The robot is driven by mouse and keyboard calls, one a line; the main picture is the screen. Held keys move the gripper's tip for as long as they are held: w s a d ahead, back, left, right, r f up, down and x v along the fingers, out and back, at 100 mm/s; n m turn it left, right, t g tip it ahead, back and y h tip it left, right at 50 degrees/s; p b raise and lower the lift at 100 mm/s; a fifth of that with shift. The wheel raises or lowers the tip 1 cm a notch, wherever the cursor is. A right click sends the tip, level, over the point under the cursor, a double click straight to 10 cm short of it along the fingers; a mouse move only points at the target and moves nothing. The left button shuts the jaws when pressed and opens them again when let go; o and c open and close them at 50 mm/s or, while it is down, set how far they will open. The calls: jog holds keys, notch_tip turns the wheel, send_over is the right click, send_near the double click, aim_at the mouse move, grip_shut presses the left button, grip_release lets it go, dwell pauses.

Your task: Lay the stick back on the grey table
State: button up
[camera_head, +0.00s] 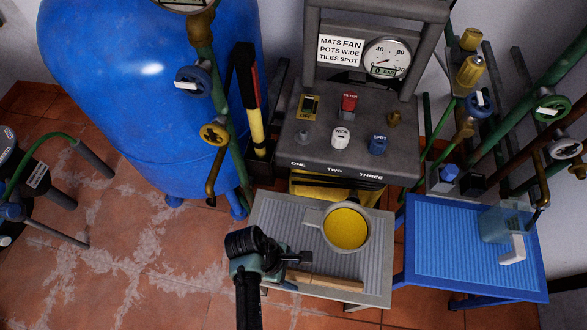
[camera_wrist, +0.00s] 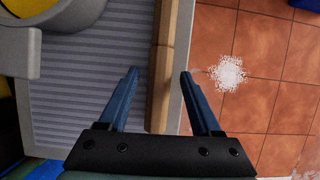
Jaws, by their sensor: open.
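The stick (camera_head: 325,283) is a pale wooden bar lying along the front edge of the grey table (camera_head: 275,217). In the wrist view the stick (camera_wrist: 160,88) runs up the picture beside the table's raised rim (camera_wrist: 184,20). My gripper (camera_head: 303,258) is above the front left part of the grey table. In the wrist view its two blue fingers (camera_wrist: 160,73) are spread, one on each side of the stick, with gaps showing. I cannot tell how high the fingertips are above the table.
A grey pot of yellow paint (camera_head: 346,228) stands on the grey table behind the stick. A blue table (camera_head: 440,240) with a clear container (camera_head: 503,222) is to the right. A control console (camera_head: 345,130) and a blue tank (camera_head: 150,90) stand behind. Tiled floor lies in front.

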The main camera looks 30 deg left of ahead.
jog(key=shift+f+b, duration=0.4)
jog(key=shift+b, duration=0.25)
jog(key=p+v, duration=0.4)
jog(key=v, duration=0.9)
jog(key=shift+s+a+p, duration=0.3)
jog(key=shift+s+p, duration=0.05)
jog(key=shift+p, duration=0.05)
